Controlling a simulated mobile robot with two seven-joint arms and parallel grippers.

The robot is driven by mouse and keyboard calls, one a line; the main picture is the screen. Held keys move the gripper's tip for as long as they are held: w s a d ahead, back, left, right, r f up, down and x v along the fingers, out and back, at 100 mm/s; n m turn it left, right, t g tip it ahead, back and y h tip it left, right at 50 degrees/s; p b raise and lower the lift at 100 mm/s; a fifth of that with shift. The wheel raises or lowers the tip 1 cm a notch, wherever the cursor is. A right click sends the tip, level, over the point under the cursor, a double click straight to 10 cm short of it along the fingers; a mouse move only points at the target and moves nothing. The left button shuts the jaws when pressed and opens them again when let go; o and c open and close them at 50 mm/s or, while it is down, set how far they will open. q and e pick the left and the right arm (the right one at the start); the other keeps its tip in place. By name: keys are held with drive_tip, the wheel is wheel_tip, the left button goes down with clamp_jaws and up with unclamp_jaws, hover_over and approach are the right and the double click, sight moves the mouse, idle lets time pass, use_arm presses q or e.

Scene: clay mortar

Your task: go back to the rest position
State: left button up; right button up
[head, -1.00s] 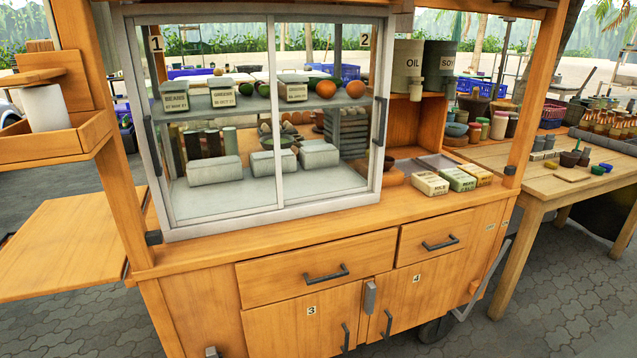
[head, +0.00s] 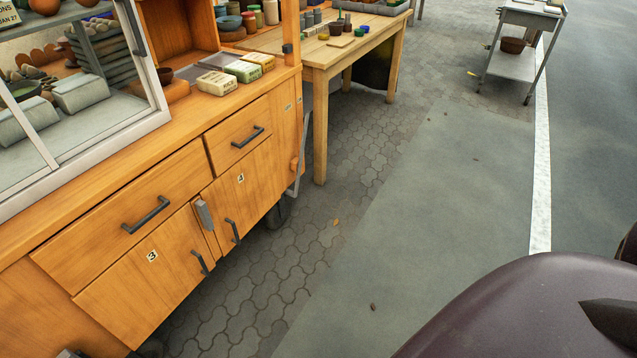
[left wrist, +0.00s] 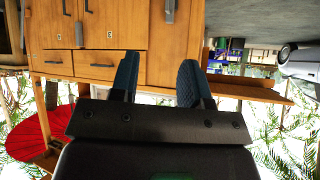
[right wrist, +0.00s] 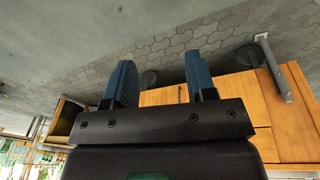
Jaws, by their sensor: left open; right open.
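My left gripper (left wrist: 158,82) shows in the left wrist view with its two blue fingers apart and nothing between them. The wooden cart (left wrist: 172,60) is beyond it, upside down in that view. My right gripper (right wrist: 158,82) shows in the right wrist view, also with fingers apart and empty. Paving and the cart's lower side lie beyond it. Neither gripper shows clearly in the head view. In the head view the cart (head: 200,165) stands at the left, with its drawers and doors shut.
A wooden table (head: 320,62) with pots and small items stands behind the cart. A grey trolley (head: 515,65) stands farther back, near a white line. Open pavement (head: 420,190) lies right of the cart. A dark rounded surface (head: 520,310) fills the lower right.

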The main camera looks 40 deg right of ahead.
use_arm(q)
wheel_tip(320, 180, down, 4)
drive_tip(key=f+m+b, duration=0.1)
drive_tip(key=m+b, duration=0.1)
drive_tip(key=b, duration=0.6)
use_arm(e)
drive_tip(key=w+a+f+n+t+y, duration=0.1)
drive_tip(key=w+a+f+n+t, duration=0.15)
drive_tip(key=w+f+t, duration=0.65)
use_arm(q)
wheel_tip(320, 180, up, 11)
drive_tip(key=n+p, duration=0.2)
drive_tip(key=p, duration=1.3)
drive_tip(key=shift+w+a+r+t+p, duration=0.2)
drive_tip(key=shift+t+p, duration=0.1)
drive_tip(key=shift+t, duration=0.1)
use_arm(e)
wheel_tip(320, 180, up, 11)
drive_tip(key=d+m, duration=0.2)
drive_tip(key=shift+w+f, duration=0.2)
drive_tip(key=shift+w, duration=0.15)
drive_tip(key=shift+c, duration=0.5)
